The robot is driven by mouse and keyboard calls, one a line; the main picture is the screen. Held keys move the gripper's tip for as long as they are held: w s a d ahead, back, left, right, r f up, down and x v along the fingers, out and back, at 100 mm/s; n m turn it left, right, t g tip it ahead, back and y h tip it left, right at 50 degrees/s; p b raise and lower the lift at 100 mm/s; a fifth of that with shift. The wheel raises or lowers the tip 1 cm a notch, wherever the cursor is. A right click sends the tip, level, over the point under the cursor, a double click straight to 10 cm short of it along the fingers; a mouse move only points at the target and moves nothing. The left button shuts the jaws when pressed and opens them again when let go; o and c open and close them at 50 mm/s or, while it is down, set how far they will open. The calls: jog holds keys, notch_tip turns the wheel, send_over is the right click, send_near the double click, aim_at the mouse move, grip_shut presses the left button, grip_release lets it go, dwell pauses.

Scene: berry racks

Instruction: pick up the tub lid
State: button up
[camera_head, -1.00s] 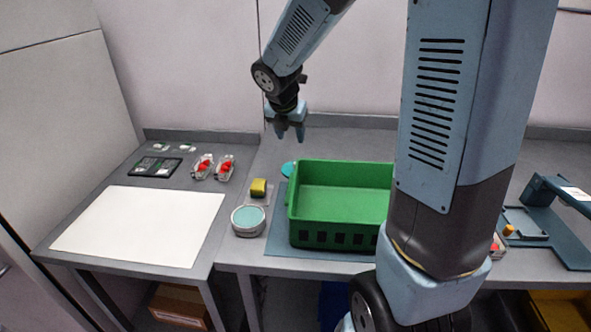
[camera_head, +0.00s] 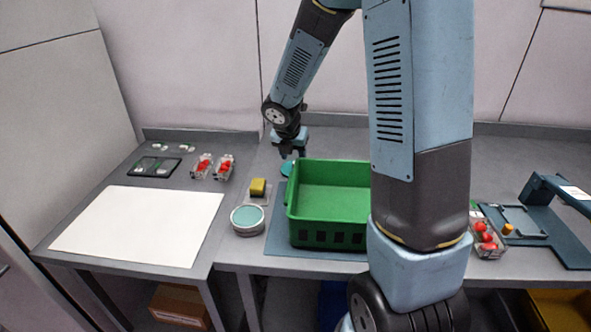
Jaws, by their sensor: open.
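The tub lid appears to be the small flat teal disc (camera_head: 286,169) lying on the bench beside the green crate's back left corner, partly hidden by the crate. My gripper (camera_head: 291,157) points down just above and behind the disc. Its fingers are small in view; it is open, and nothing shows between them. Whether the fingertips touch the disc cannot be told. A round tub (camera_head: 248,220) with a pale rim and teal top stands to the left of the crate.
The green crate (camera_head: 330,216) stands close to the gripper on the right. A yellow block (camera_head: 258,187) lies left of the crate. Punnets with red berries (camera_head: 213,166) and a white sheet (camera_head: 140,226) are on the left table. A blue-grey stand (camera_head: 556,225) is at the right.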

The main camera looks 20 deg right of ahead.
aim_at(295, 163)
jog(key=shift+x, duration=1.95)
jog(key=shift+c, duration=0.3)
grip_shut()
